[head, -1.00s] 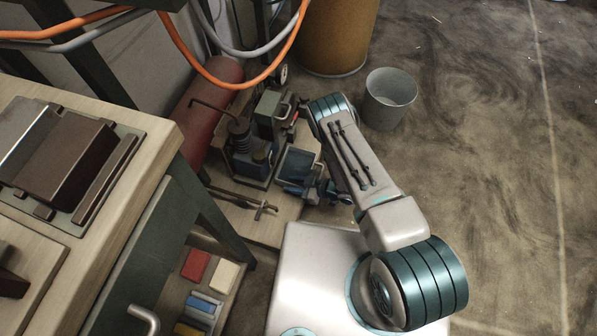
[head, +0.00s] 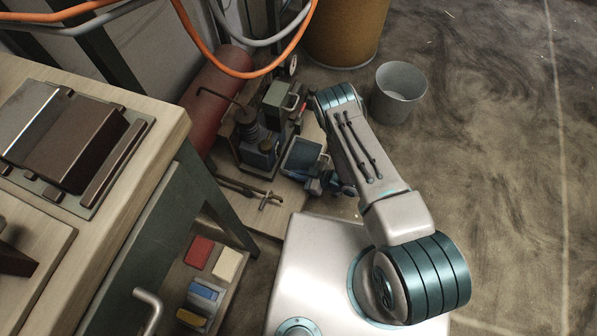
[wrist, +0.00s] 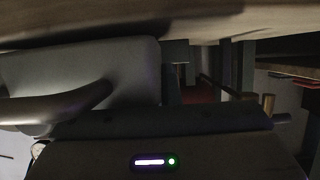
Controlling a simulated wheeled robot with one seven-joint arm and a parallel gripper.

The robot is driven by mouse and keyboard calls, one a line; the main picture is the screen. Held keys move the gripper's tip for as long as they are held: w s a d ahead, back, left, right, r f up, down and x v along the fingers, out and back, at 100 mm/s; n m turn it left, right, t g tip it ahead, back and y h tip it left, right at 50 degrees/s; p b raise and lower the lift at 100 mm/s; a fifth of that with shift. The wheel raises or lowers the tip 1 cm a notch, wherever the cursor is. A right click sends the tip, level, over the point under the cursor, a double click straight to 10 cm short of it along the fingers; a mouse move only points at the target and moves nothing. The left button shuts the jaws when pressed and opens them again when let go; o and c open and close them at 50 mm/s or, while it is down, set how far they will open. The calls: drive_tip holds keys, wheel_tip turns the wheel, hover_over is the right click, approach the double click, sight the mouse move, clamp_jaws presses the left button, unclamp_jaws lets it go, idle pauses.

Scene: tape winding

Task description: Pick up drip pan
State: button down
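A shallow blue-grey rectangular tray (head: 302,158), which looks like the drip pan, lies low beside the small machine on the wooden board in the head view. My gripper (head: 326,184) is at the tray's lower right side, close to it. I cannot tell whether they touch. My arm hides part of the area to the right. The fingertips are too small and dark to read in the head view. In the wrist view my gripper's dark body fills the bottom, and a grey rounded shape with a bar-like handle (wrist: 60,104) stands close in front; I cannot tell what it is.
The small machine (head: 256,140) stands left of the tray, with a long-handled tool (head: 250,192) in front. A workbench (head: 170,120) fills the left. Orange and grey hoses hang above. A grey bucket (head: 398,95) and brown drum (head: 345,30) stand behind; the floor at right is clear.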

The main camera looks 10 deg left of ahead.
wheel_tip(320, 180, up, 4)
drive_tip(key=shift+w+d+r+p, duration=0.1)
drive_tip(key=shift+d+p, duration=0.05)
drive_tip(key=shift+p, duration=0.9)
drive_tip(key=w+r+p+v, duration=0.1)
drive_tip(key=p+v, duration=0.2)
drive_tip(key=v, duration=0.9)
drive_tip(key=shift+w+d+r+p, duration=0.2)
drive_tip(key=shift+w+p, duration=0.1)
drive_tip(key=shift+w, duration=0.3)
drive_tip(key=shift+w, duration=0.1)
